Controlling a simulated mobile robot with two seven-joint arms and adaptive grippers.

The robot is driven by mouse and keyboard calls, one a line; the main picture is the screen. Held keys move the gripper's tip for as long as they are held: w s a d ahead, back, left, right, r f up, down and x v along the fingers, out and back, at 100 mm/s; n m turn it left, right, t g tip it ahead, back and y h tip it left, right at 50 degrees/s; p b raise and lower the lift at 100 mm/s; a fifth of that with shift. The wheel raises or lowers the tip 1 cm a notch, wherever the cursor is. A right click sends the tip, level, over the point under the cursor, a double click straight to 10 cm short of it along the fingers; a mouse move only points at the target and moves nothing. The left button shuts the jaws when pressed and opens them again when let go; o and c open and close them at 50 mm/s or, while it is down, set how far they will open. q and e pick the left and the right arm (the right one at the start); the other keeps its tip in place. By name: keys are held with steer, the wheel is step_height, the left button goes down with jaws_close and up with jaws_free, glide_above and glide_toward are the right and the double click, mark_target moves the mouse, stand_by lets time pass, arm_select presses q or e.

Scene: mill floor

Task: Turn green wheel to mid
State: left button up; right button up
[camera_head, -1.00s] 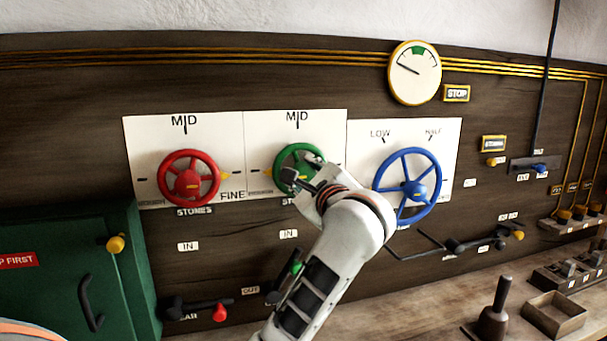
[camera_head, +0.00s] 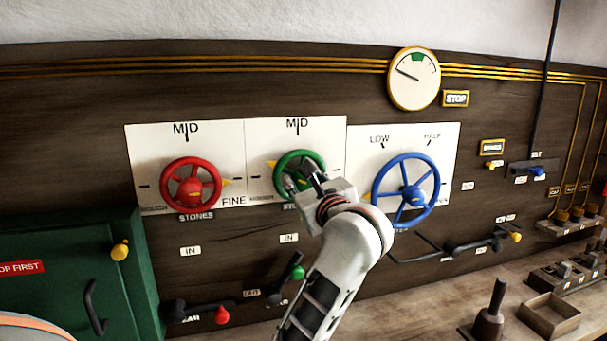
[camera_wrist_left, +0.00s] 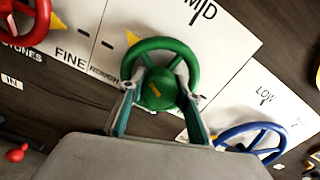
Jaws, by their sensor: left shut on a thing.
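The green wheel (camera_head: 290,157) is mounted on a white plate (camera_head: 260,135) with a MID mark above it and a ROUGH label at lower left. It also shows in the left wrist view (camera_wrist_left: 150,45). Its yellow pointer (camera_head: 271,165) points left and slightly up, between the ROUGH side and MID. My left gripper (camera_head: 302,183) is at the wheel, its fingers on either side of the hub, shut on the wheel. The fingers and wrist hide the wheel's lower right part. My right gripper is not in view.
A red wheel (camera_head: 190,163) sits close on the left, and a blue wheel (camera_head: 374,190) on the right, near my forearm. Below are a green-handled lever (camera_head: 297,272) and a red-knobbed lever (camera_head: 221,314). A green cabinet (camera_head: 60,270) stands at left.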

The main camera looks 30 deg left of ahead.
arm_select(q)
steer(key=shift+m+p, duration=0.55)
steer(key=shift+m, duration=0.45)
steer(key=shift+m+p, duration=0.3)
steer(key=shift+m, duration=0.2)
steer(key=shift+m+p, duration=0.35)
steer(key=shift+m, duration=1.45)
steer(key=m, duration=0.6)
steer(key=shift+t, duration=0.3)
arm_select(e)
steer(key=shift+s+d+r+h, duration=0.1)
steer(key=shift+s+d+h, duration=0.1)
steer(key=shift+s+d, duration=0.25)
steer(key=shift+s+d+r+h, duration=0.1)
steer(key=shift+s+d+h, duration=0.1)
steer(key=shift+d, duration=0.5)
arm_select(q)
steer(key=o, duration=1.1)
